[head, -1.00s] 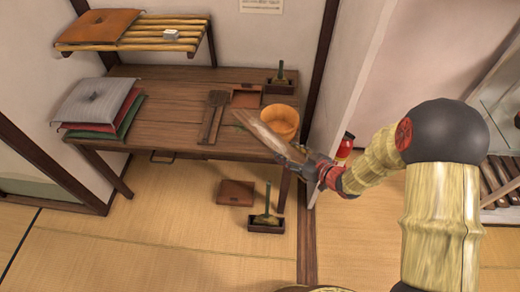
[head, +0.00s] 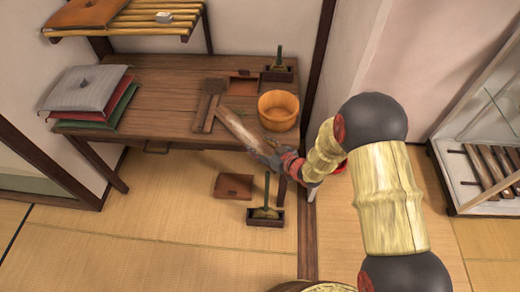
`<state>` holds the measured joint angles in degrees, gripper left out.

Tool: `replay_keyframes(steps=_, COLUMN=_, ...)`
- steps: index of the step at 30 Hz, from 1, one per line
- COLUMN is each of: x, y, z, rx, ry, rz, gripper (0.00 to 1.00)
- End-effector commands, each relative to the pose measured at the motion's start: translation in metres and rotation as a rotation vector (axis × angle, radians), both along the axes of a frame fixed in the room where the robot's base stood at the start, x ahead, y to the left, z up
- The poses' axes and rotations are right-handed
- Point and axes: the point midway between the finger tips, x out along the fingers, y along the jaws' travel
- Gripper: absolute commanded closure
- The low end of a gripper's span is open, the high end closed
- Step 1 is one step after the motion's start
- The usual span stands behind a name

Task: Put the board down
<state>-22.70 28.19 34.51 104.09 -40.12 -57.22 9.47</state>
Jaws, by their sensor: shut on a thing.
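The board (head: 240,128) is a long, narrow, worn brown plank. My gripper (head: 268,158) is shut on its near end, at the front right edge of the wooden table (head: 160,110). The board points up and left over the table, its far end close to a dark wooden paddle-like tool (head: 208,105). I cannot tell whether the board touches the tabletop. My wrist hides part of the table's right front corner.
An orange tub (head: 278,112) stands just right of the board. A brown flat box (head: 243,90) and a planter (head: 278,70) are behind. Cushions (head: 88,90) are stacked at the left. The tabletop between cushions and paddle is clear. A slatted shelf (head: 130,28) hangs above.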

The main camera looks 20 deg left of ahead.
Motion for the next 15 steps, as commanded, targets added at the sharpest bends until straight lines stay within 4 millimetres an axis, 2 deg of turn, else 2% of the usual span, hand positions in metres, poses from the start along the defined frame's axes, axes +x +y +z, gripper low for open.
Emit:
replay_keyframes(steps=2, x=0.0009, y=0.0004, z=-0.0079, rx=0.002, ry=-0.002, rz=0.000, gripper=0.79)
replay_keyframes(steps=12, x=0.0010, y=0.0003, z=-0.0086, rx=0.002, ry=-0.003, rz=0.001, gripper=0.79)
replay_keyframes(steps=13, x=0.0006, y=0.0001, z=-0.0088, rx=0.001, ry=-0.002, rz=0.000, gripper=0.47)
replay_keyframes(steps=15, x=0.0006, y=0.0001, z=-0.0083, rx=0.001, ry=-0.002, rz=0.000, gripper=0.43)
